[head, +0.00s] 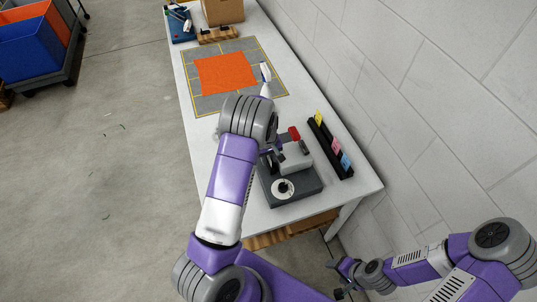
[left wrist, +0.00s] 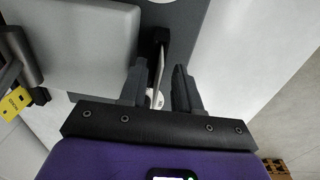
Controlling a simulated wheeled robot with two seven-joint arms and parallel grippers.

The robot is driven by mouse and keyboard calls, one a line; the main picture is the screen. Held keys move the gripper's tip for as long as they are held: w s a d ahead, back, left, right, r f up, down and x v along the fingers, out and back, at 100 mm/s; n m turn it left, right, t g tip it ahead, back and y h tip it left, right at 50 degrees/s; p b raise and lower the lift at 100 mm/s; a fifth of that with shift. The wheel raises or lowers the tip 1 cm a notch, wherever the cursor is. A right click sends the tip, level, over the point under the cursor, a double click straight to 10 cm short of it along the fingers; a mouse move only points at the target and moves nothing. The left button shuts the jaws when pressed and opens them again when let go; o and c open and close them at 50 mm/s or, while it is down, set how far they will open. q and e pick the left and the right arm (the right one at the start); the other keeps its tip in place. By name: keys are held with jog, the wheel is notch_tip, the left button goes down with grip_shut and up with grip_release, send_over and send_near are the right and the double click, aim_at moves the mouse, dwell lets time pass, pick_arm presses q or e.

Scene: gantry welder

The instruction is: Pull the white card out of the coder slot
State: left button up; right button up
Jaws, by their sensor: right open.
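The coder is a grey-white housing (head: 296,157) on a dark grey base (head: 305,184) near the front end of the table. In the left wrist view, its pale housing (left wrist: 75,50) fills the upper left. The white card (left wrist: 157,68) shows there as a thin pale edge at a dark slot piece (left wrist: 160,37). My left gripper (left wrist: 162,84) is open, with one finger on each side of the card and gaps visible. In the head view, my left wrist hides most of that gripper and the card. My right gripper (head: 344,278) is open and empty, low beside the table.
A black rack (head: 330,149) with yellow, pink and blue cards stands right of the coder. A white bottle (head: 265,76) stands by an orange sheet (head: 227,73) on a grey mat. A cardboard box (head: 222,11) is at the far end. A block wall runs along the right.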

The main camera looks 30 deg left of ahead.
pick_arm(q)
jog(key=shift+w+f, duration=0.1)
jog(key=shift+w, duration=0.1)
jog(key=shift+c, duration=0.3)
jog(key=shift+s, duration=0.1)
grip_shut()
jog(key=shift+r, duration=0.3)
jog(key=shift+r+p, duration=2.55)
jog(key=shift+r, duration=0.95)
